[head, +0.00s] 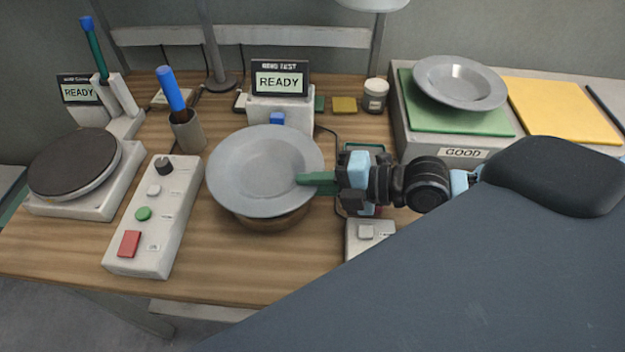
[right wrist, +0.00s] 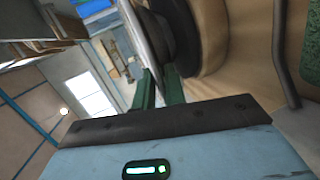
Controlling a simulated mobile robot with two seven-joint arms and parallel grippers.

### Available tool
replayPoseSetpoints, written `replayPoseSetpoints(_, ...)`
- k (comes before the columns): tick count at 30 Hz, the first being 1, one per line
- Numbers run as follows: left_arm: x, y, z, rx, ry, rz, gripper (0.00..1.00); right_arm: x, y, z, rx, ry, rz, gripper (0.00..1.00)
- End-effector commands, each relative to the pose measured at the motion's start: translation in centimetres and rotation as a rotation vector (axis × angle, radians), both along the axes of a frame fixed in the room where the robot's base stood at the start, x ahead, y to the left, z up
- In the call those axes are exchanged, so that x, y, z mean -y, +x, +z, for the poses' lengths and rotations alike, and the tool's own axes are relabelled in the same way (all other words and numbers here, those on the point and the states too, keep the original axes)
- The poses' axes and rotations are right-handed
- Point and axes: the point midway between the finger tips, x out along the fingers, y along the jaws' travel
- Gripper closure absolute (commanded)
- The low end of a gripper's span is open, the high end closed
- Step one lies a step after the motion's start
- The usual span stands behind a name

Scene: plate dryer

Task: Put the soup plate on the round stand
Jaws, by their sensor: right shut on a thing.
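A grey soup plate (head: 262,168) is level over a brown round stand (head: 262,222) near the middle of the table. The plate covers most of the stand, so I cannot tell whether they touch. My right gripper (head: 308,180) is shut on the plate's right rim with its green fingers. In the right wrist view the plate (right wrist: 146,35) shows edge-on between the fingertips (right wrist: 158,82), with the round stand (right wrist: 213,35) beside its underside. My left gripper is not in view.
Another grey plate (head: 459,82) lies on a green mat (head: 490,124) behind a GOOD label. Left stand a dark disc (head: 75,163) on a white base and a button box (head: 152,220). A READY display (head: 279,82) and a blue-handled tool in a cup (head: 187,132) stand behind.

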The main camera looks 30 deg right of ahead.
Motion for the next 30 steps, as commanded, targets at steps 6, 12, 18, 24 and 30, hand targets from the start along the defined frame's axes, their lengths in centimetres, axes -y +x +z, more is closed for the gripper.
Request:
replayPoseSetpoints(6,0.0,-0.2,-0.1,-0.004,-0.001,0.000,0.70,0.0,0.0,-0.2,-0.001,0.000,0.000,0.68)
replayPoseSetpoints(12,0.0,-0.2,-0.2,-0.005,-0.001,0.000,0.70,0.0,0.0,-0.2,-0.001,0.000,0.000,0.66)
replayPoseSetpoints(18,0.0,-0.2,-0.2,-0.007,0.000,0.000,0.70,0.0,0.0,-0.2,-0.001,0.000,0.000,0.66)
replayPoseSetpoints(24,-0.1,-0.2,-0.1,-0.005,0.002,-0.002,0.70,0.5,-0.4,0.2,-0.002,-0.004,-0.002,0.66)
replayPoseSetpoints(30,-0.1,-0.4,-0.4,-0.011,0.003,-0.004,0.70,1.9,-1.8,0.6,-0.006,-0.006,0.001,0.66)
